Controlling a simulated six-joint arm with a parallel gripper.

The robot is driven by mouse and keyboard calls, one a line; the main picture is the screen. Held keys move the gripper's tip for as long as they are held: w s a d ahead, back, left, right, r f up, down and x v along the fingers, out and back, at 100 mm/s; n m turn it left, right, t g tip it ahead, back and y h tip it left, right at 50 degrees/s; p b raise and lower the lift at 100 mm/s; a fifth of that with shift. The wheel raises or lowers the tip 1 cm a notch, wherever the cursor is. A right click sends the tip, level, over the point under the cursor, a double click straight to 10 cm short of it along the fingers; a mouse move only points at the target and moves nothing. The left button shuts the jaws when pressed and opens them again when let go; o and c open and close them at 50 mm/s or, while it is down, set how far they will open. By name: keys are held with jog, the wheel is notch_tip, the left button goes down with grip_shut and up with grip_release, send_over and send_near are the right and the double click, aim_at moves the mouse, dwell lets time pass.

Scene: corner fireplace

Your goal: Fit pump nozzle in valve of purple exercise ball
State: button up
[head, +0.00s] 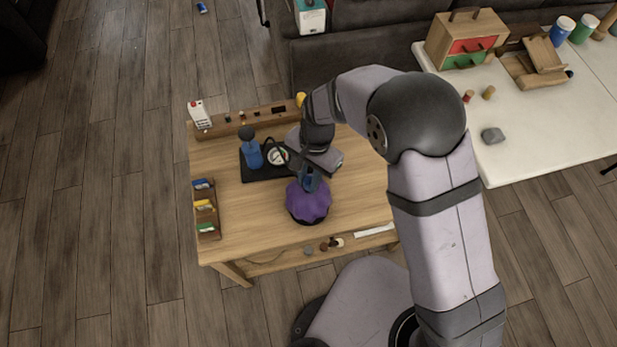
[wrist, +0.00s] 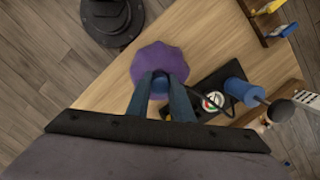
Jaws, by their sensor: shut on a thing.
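The purple exercise ball (head: 309,204) sits in a dark ring-like base on the wooden table, and it also shows in the wrist view (wrist: 160,57). My gripper (head: 309,186) is directly above the ball, fingers pointing down. The valve is hidden, and I cannot tell whether the nozzle touches the ball.
A small rack (head: 206,215) of coloured packets stands at the table's left edge. A wooden rail (head: 247,119) with small parts lines the back. A white strip (head: 374,230) lies at the front right. A white table (head: 522,135) with a drawer box (head: 466,40) stands at the right.

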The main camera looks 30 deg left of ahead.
jog(key=shift+f, duration=0.35)
jog(key=o, duration=1)
jog(key=shift+w+r+b, duration=0.2)
jog(key=shift+r+b, duration=0.2)
jog(key=shift+r, duration=0.8)
jog(key=shift+w+r+b, duration=0.15)
jog(key=shift+r+b, duration=0.3)
jog(key=shift+r, duration=0.8)
jog(key=shift+w+r+b, duration=0.2)
jog(key=shift+r+b, duration=0.2)
jog(key=shift+r, duration=0.8)
jog(key=shift+w+d, duration=0.1)
jog(key=shift+d, duration=0.05)
jog(key=w+d+r+t, duration=0.1)
jog(key=w+d+r, duration=0.15)
jog(key=d, duration=0.85)
jog(key=w+d+r, duration=0.1)
jog(key=w+d, duration=0.2)
jog(key=d, duration=0.7)
jog(key=shift+n+t, duration=0.4)
jog(key=shift+n, duration=0.1)
jog(key=s+d, duration=0.2)
jog(key=d, duration=0.2)
jog(key=s+d, duration=0.2)
jog(key=d, duration=0.3)
jog(key=s+d, duration=0.3)
jog(key=d, duration=0.2)
jog(key=shift+d+f, duration=0.1)
